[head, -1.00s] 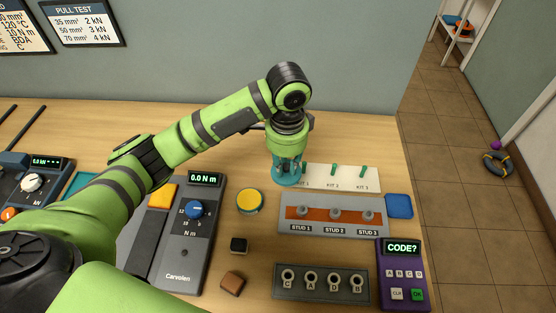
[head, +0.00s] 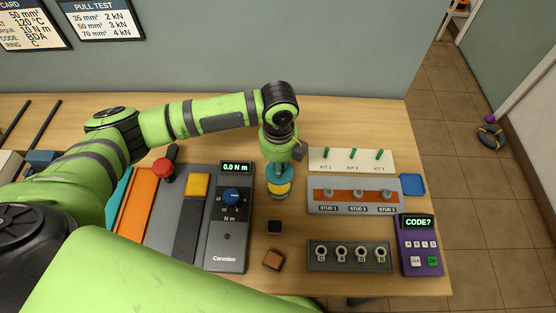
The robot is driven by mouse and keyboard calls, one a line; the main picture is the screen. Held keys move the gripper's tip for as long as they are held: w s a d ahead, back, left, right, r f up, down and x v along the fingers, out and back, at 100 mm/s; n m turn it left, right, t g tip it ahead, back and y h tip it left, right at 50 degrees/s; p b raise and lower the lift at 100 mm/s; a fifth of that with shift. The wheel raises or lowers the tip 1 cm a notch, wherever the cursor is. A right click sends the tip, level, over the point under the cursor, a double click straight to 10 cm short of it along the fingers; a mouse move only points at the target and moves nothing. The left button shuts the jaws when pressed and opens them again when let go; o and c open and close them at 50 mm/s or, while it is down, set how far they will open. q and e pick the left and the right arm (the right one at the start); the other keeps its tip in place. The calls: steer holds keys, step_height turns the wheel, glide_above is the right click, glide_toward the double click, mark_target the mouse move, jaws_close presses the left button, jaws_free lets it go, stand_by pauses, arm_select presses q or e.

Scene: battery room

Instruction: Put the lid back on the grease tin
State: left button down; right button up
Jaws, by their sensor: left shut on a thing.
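My left gripper (head: 279,172) points down directly above the tin. It is shut on a teal piece, which looks like the lid (head: 279,169). The lid is at or just above the top of the tin; I cannot tell whether they touch or whether the lid sits level. My right gripper is not in view.
Close to the right are the KIT board (head: 350,160) and the stud block (head: 352,206). A black block (head: 275,227) and a brown block (head: 274,260) lie in front. The torque tester (head: 229,255) is to the left. A blue tray (head: 412,185) lies near the right edge.

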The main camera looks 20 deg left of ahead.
arm_select(q)
steer(key=shift+f+b, duration=0.7)
steer(key=shift+f, duration=0.1)
step_height(320, 180, down, 2)
steer(key=shift+a+f+b, duration=0.1)
steer(key=shift+b, duration=1.15)
steer(key=shift+f+b, duration=0.35)
steer(key=shift+f, duration=0.65)
steer(key=shift+p, duration=0.65)
steer(key=shift+d+f+p, duration=0.15)
steer(key=shift+d+p, duration=0.05)
steer(key=shift+p, duration=0.55)
stand_by(0.3)
